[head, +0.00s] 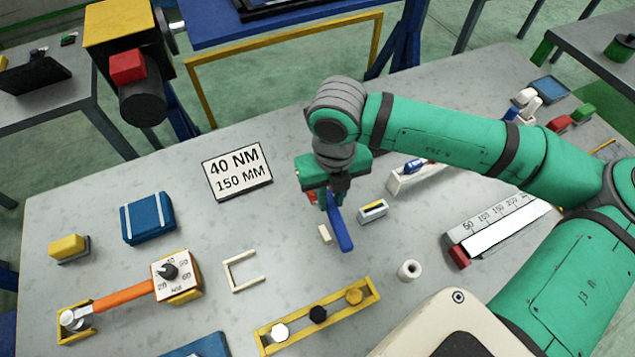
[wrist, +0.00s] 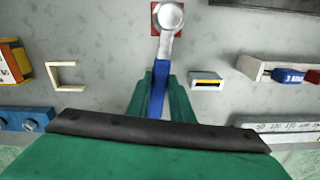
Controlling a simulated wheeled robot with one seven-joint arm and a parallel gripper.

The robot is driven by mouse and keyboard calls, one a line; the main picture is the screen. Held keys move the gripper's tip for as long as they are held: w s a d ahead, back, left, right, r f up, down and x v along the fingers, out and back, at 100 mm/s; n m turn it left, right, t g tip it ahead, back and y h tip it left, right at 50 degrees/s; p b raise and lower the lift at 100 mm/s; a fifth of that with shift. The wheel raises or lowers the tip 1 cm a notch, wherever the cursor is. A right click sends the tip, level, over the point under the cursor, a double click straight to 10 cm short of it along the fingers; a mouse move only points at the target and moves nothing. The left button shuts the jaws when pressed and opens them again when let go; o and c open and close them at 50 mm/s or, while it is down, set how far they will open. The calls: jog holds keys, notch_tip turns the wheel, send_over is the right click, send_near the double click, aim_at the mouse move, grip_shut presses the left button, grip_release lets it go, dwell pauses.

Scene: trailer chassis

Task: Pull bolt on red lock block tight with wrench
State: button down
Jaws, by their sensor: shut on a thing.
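My gripper (head: 331,200) is shut on the blue handle of a wrench (head: 343,234). In the wrist view, the gripper (wrist: 159,92) has its two green fingers on either side of the blue handle (wrist: 158,84). The wrench's silver shaft and round head (wrist: 170,18) reach away from me, over the red lock block (wrist: 154,32). Only edges of the block show around the head. The bolt is hidden under the head, so I cannot tell whether they are engaged. In the head view, a bit of red (head: 311,197) shows beside the gripper.
A sign (head: 237,170) reads 40 NM, 150 MM. An orange-handled tool (head: 122,296) with a dial box (head: 177,277) lies left. A white bracket (head: 243,271), small yellow-marked box (head: 373,210), white ring (head: 409,270), yellow bolt tray (head: 328,313) and ruler (head: 500,221) surround the gripper.

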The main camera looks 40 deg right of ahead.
jog(key=shift+r, duration=1.85)
